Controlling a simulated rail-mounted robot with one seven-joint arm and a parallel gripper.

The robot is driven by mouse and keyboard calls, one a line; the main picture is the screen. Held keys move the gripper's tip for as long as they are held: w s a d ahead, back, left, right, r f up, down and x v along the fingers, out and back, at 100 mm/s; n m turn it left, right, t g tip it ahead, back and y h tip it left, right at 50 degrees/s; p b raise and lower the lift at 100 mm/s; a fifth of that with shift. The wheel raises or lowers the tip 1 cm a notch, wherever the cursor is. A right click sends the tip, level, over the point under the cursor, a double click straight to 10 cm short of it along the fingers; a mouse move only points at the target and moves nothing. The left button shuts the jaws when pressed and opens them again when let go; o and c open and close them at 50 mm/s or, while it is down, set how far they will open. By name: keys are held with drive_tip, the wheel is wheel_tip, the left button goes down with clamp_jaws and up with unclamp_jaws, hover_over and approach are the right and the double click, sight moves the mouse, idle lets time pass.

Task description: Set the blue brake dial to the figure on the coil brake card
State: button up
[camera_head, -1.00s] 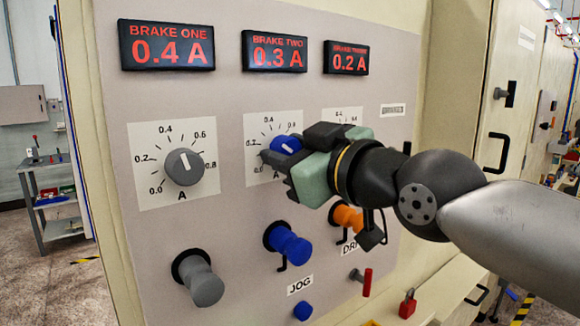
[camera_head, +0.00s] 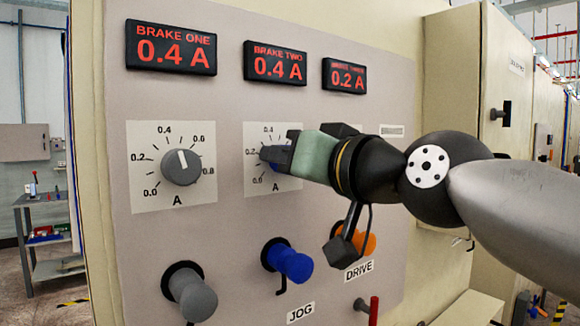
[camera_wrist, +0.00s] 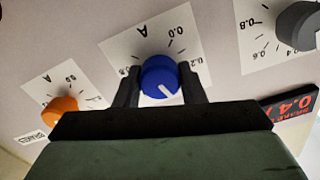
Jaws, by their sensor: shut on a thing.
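The blue brake dial (camera_wrist: 160,77) sits on a white scale plate in the middle of the panel. My gripper (camera_wrist: 158,84) is shut on it, one finger on each side. In the head view my gripper (camera_head: 280,155) hides most of the dial, with only a bit of blue showing. The BRAKE TWO display (camera_head: 275,64) above it reads 0.4 A. In the wrist view the dial's white pointer line aims down and slightly right in the picture. No coil brake card can be made out.
The grey dial (camera_head: 181,167) is left of my gripper, under the BRAKE ONE display (camera_head: 170,47) reading 0.4 A. The BRAKE THREE display (camera_head: 344,76) reads 0.2 A. An orange dial (camera_wrist: 60,110) is beside my fingers. Grey (camera_head: 190,292) and blue (camera_head: 288,260) knobs protrude below.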

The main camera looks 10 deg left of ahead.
idle(0.4)
drive_tip(key=o, duration=1)
drive_tip(key=shift+c, duration=0.2)
drive_tip(key=b+v, duration=0.2)
drive_tip(key=v, duration=1.5)
drive_tip(key=shift+d, duration=0.15)
drive_tip(key=shift+s, duration=0.15)
